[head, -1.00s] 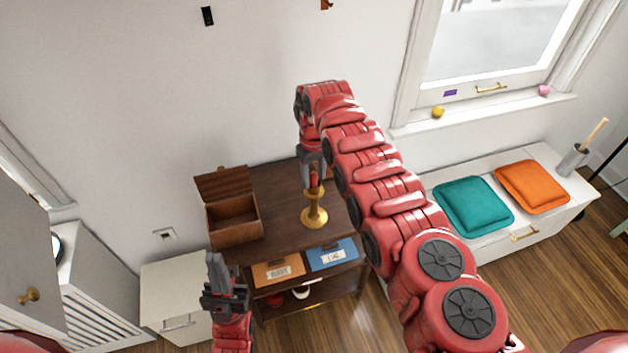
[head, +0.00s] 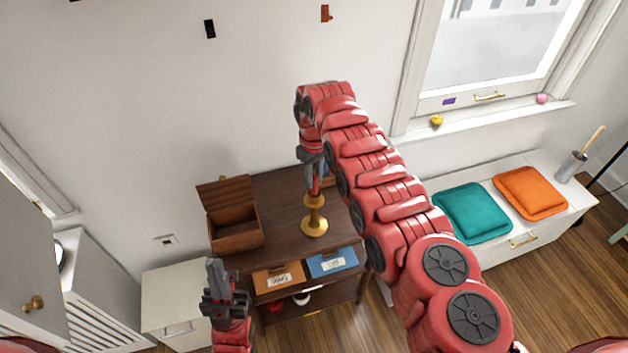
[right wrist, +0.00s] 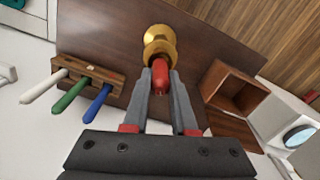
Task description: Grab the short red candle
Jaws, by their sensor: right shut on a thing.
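The short red candle (right wrist: 160,76) stands at the top of a brass candlestick (head: 314,222) on a dark wooden cabinet. My right gripper (head: 314,186) has come down from above and is shut on the candle. In the right wrist view, the gripper (right wrist: 161,80) has one finger on each side of the candle. The candlestick (right wrist: 159,42) is just beyond the fingertips. My left gripper (head: 217,268) points up in front of the cabinet, away from the candle. Its finger gap is not clear.
An open wooden box (head: 236,235) stands left on the cabinet top (head: 280,195). A wooden rack (right wrist: 72,68) holds white, green and blue candles beside the candlestick. Orange and blue drawers (head: 332,262) are below. A cushioned bench (head: 450,238) is at right.

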